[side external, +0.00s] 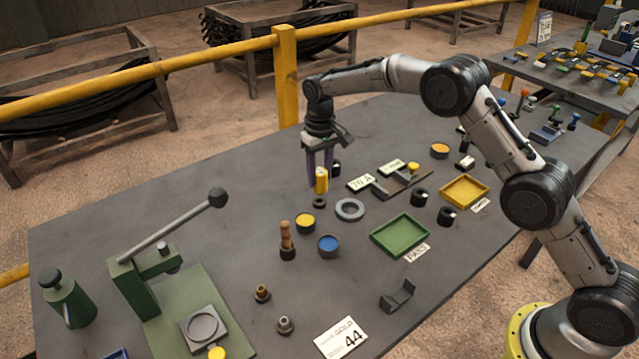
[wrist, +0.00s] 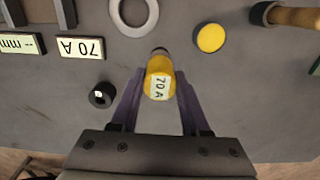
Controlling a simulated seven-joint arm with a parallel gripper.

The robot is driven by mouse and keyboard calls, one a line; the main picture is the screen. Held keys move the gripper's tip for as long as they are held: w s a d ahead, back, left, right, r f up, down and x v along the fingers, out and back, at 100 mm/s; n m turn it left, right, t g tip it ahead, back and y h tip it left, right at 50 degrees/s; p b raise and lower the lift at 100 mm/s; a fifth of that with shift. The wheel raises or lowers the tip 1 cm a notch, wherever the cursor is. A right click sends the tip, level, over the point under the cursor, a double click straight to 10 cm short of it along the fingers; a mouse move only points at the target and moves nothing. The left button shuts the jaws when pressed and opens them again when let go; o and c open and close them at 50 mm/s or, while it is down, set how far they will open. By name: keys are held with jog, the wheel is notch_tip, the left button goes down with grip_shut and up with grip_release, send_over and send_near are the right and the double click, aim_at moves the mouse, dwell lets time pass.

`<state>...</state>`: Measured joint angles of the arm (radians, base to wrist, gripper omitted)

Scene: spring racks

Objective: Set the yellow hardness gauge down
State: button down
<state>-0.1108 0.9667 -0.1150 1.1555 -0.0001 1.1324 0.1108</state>
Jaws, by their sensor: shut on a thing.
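The yellow hardness gauge (side external: 321,181) is a small yellow cylinder, held upright between the fingers of my gripper (side external: 320,172).
A green tray (side external: 400,237) and a yellow tray (side external: 463,191) stand to the right. A green lever press (side external: 150,290) stands front left. Left of my gripper the table is clear.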

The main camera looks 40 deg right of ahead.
aim_at(320, 184)
jog(key=shift+w+f, duration=0.15)
jog(key=shift+f, duration=1.5)
jog(key=shift+f, duration=0.1)
jog(key=shift+c, duration=1.9)
grip_release()
jog(key=shift+f, duration=0.1)
